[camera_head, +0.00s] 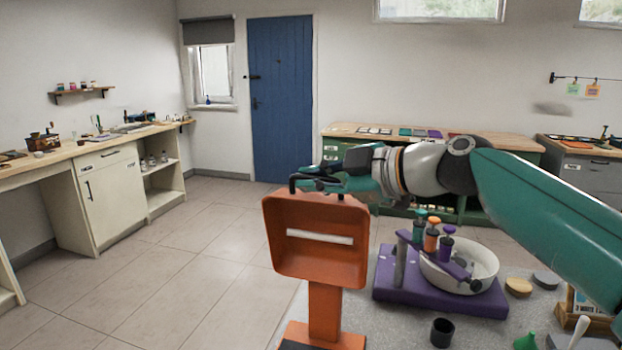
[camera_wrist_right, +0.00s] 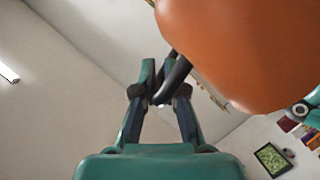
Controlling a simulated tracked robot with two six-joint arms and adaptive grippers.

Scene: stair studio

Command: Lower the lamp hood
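The lamp hood (camera_head: 282,246) is an orange box-shaped shade with a white light strip (camera_head: 320,237) on its inner face. It stands on an orange post, its open face turned toward the head camera. Its orange shell also fills the upper right of the wrist view (camera_wrist_right: 235,45). A dark handle (camera_wrist_right: 176,79) juts from the hood at its top edge. My right gripper (camera_head: 312,184) is at that top edge, its fingers (camera_wrist_right: 158,84) drawn together around the handle. The exact contact is partly hidden. My left gripper is not in view.
Right of the lamp, a purple stand (camera_head: 400,289) holds several coloured bottles beside a white bowl (camera_head: 481,262). A black cup (camera_head: 441,333) and a green funnel (camera_head: 525,342) are near the front. A workbench (camera_head: 490,143) runs behind my right arm. Floor left of the lamp is clear.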

